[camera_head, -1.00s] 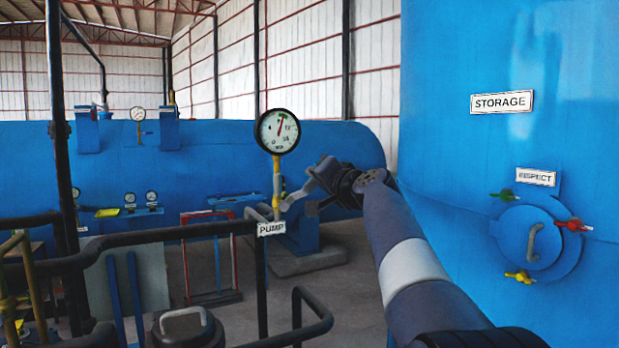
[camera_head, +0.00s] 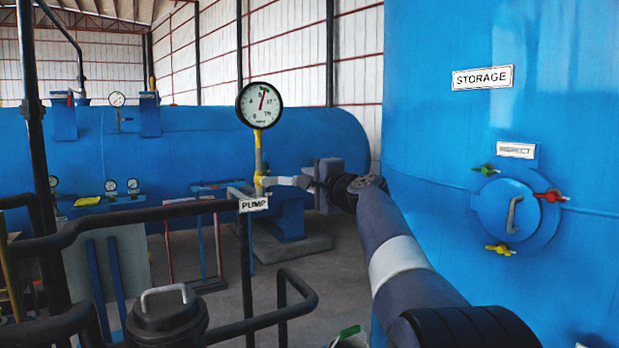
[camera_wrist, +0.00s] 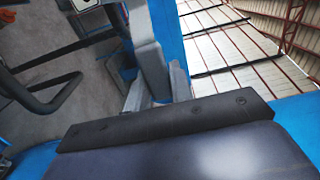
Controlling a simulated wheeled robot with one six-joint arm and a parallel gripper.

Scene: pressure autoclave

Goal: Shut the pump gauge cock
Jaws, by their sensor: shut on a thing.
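The pump gauge (camera_head: 259,104) is a round white dial with a black rim and a red needle. It stands on a yellow stem (camera_head: 258,140) above the PUMP label (camera_head: 253,204). The gauge cock (camera_head: 261,181) is on this stem, just above the label, and is small and partly hidden at my fingers. My gripper (camera_head: 290,181) comes in from the right, roughly level, and is shut on the cock's handle. In the wrist view, the grey gripper parts (camera_wrist: 150,68) show beyond the dark wrist edge. The cock cannot be made out there.
Black pipe rails (camera_head: 130,217) run in front of and below the gauge. A black lidded pot (camera_head: 166,318) stands at the lower left. The blue storage tank (camera_head: 440,140) with its inspection hatch (camera_head: 508,210) fills the right. A large blue horizontal vessel (camera_head: 330,140) lies behind.

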